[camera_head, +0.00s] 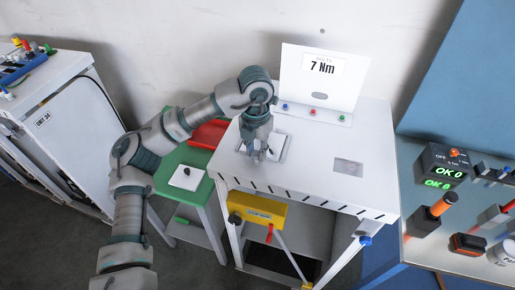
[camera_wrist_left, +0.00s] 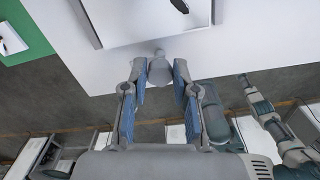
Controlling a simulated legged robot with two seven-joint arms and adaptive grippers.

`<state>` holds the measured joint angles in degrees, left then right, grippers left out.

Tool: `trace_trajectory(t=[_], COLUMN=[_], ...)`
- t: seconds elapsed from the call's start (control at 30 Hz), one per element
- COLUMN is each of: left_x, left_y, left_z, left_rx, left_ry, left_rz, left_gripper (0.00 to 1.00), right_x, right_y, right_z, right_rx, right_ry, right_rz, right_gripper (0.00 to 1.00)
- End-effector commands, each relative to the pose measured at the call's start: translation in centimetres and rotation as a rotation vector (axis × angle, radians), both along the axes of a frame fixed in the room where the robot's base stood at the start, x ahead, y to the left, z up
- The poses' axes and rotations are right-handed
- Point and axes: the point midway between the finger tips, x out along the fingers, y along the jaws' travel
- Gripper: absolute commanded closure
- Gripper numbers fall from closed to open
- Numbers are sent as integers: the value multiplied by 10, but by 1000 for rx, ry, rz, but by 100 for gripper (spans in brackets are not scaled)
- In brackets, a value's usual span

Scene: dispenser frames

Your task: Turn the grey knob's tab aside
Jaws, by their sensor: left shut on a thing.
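In the head view my left gripper (camera_head: 260,156) points down at the top of the white cabinet (camera_head: 310,185), at the near side of a pale square plate (camera_head: 284,148). In the left wrist view its two blue-padded fingers (camera_wrist_left: 160,78) close around a small grey knob (camera_wrist_left: 159,71), with a narrow piece at its far end. The gripper is shut on this knob. In the head view the gripper hides the knob, and the tab's angle cannot be told. A grey arm, likely my right one, shows at the right of the wrist view; its end (camera_wrist_left: 244,80) is too small to read.
A white panel reading 7 Nm (camera_head: 321,75) stands behind, with coloured buttons at its foot. A green table (camera_head: 172,163) is at left and a tool bench (camera_head: 420,262) at right. A yellow box (camera_head: 256,211) hangs under the cabinet's front. The cabinet top's right side is mostly clear.

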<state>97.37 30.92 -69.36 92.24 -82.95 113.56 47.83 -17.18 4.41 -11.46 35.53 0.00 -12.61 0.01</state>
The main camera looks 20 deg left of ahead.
Motion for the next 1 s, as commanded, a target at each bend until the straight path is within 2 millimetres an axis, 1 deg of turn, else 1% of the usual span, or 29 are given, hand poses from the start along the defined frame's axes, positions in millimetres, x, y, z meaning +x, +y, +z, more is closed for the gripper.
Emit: trace_trajectory(t=[0.07, 0.1, 0.17, 0.2, 0.4, 0.47, 0.57, 0.67, 0.9, 1.0], left_x=[-2, -2, -2, -1, 0, 1, 1, 1, 0, 0], left_y=[0, 0, 0, 0, -1, -1, -1, -1, 0, 0], left_z=[-3, -3, -3, -3, -2, -2, 4, 19, 74, 93], left_rx=[5, 5, 5, 5, 2, 2, 2, 1, 3, 2], left_ry=[11, 11, 10, 9, 7, 6, 4, 3, -1, 2], left_rz=[-4, -4, -4, -4, -3, -3, -3, -2, -1, 0], left_gripper=[100, 64, 49, 47, 47, 47, 47, 47, 47, 47], right_x=[0, 0, 0, 0, 0, 0, -1, -1, -1, -1], right_y=[0, 0, -1, -1, -2, -6, -6, -5, -3, -3], right_z=[0, 0, 0, 0, 0, 0, 0, 0, 0, 0], right_rx=[0, 0, -1, -1, -3, -6, -6, -5, -4, -3], right_ry=[0, 0, 0, 0, 0, 1, 0, -1, -1, -1], right_rz=[0, 0, 1, 1, 1, 3, 3, 2, 1, 1], right_gripper=[60, 60, 60, 60, 60, 60, 60, 60, 60, 60])
